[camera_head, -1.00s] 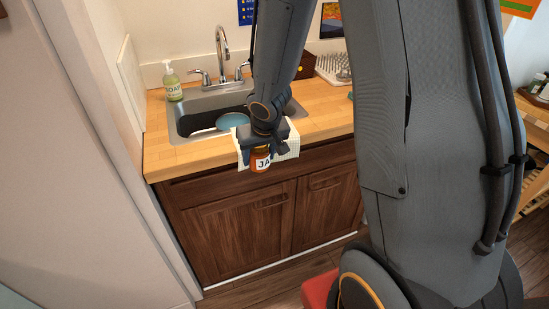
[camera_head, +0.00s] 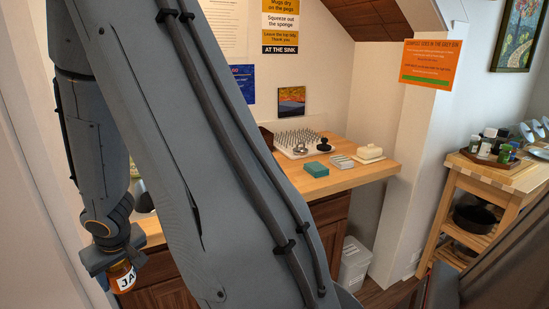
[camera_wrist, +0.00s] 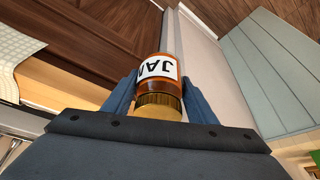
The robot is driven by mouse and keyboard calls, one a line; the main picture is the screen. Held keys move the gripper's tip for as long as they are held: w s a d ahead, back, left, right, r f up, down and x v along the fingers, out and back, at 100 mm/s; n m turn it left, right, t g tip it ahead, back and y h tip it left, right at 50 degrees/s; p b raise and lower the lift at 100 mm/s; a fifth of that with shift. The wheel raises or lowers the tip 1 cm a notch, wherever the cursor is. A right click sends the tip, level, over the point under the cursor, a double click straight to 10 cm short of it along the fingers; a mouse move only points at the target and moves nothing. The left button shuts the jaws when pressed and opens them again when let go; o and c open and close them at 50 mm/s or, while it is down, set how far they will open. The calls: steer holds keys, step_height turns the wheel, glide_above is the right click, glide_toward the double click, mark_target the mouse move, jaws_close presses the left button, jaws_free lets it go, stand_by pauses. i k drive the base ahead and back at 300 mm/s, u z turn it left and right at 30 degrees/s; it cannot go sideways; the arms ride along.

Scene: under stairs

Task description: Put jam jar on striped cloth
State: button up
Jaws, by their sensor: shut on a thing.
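My gripper (camera_head: 112,262) is at the lower left of the head view, shut on the jam jar (camera_head: 123,277). The jar is amber with a white label; its label also shows in the wrist view (camera_wrist: 158,67), between the two blue-grey fingers (camera_wrist: 158,98). Its gold lid (camera_wrist: 158,105) is at the gripper end. A pale patterned cloth, which looks like the striped cloth (camera_wrist: 17,45), lies at the left of the wrist view by the counter edge, apart from the jar. In the head view the cloth is hidden behind my arm.
The wooden counter (camera_head: 345,178) holds a peg rack (camera_head: 297,142), a teal block (camera_head: 316,169) and a white butter dish (camera_head: 369,153). A grey bin (camera_head: 354,263) stands below. A wooden trolley (camera_head: 500,178) with bottles and a black pot (camera_head: 472,220) is at the right.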

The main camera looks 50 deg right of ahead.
mark_target(341, 159)
steer(key=u, duration=1.75)
steer(key=k, duration=1.6)
steer(key=z, duration=2.55)
